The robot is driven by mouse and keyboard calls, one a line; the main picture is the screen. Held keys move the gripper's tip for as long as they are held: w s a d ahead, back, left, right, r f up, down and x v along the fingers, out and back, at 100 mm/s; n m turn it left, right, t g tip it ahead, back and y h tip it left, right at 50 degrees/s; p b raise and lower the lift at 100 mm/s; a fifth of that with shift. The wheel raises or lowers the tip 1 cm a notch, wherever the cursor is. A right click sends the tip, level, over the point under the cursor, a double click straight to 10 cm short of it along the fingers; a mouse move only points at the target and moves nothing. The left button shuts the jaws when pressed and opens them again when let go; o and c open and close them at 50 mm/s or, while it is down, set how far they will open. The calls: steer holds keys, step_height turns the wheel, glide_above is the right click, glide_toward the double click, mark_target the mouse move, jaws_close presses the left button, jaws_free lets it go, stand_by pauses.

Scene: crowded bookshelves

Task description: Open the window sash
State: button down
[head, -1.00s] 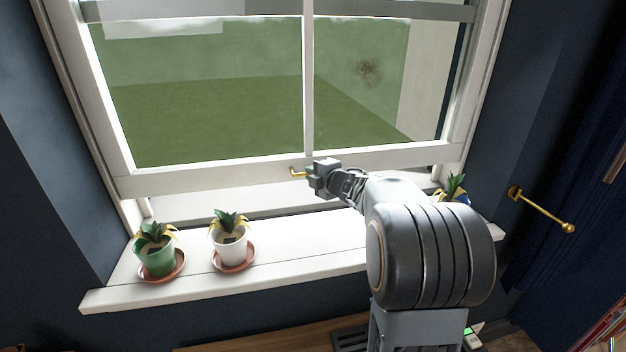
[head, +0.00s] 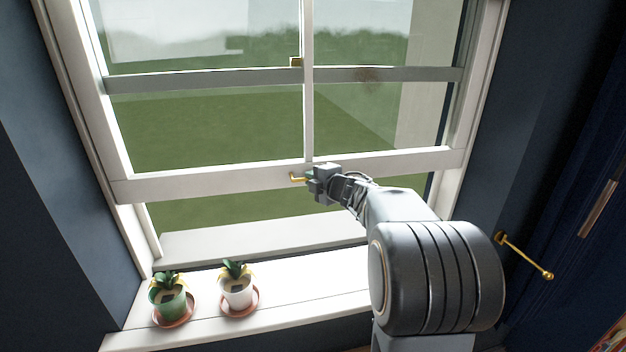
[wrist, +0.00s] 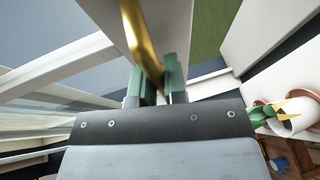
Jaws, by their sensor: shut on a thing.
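The white window sash (head: 215,181) is raised, with an open gap between its bottom rail and the white sill (head: 310,292). A brass handle (head: 297,178) sits on the bottom rail near the middle. My gripper (head: 312,180) is at the handle in the head view, coming from the right. In the wrist view the brass handle (wrist: 143,45) runs down between the green fingertips of my gripper (wrist: 157,82), which are shut on it. The fingers hide part of the handle.
A green pot (head: 170,302) and a white pot (head: 238,292) with plants stand on saucers at the sill's left. A brass wall rod (head: 525,256) sticks out at right beside a dark curtain (head: 580,190). The sill between the white pot and my arm is clear.

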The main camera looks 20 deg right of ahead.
steer(key=shift+r, duration=0.1)
steer(key=c, duration=1.2)
jaws_free()
steer(key=b+v, duration=0.1)
steer(key=v, duration=1.2)
steer(key=shift+s, duration=0.4)
steer(key=shift+d, duration=0.1)
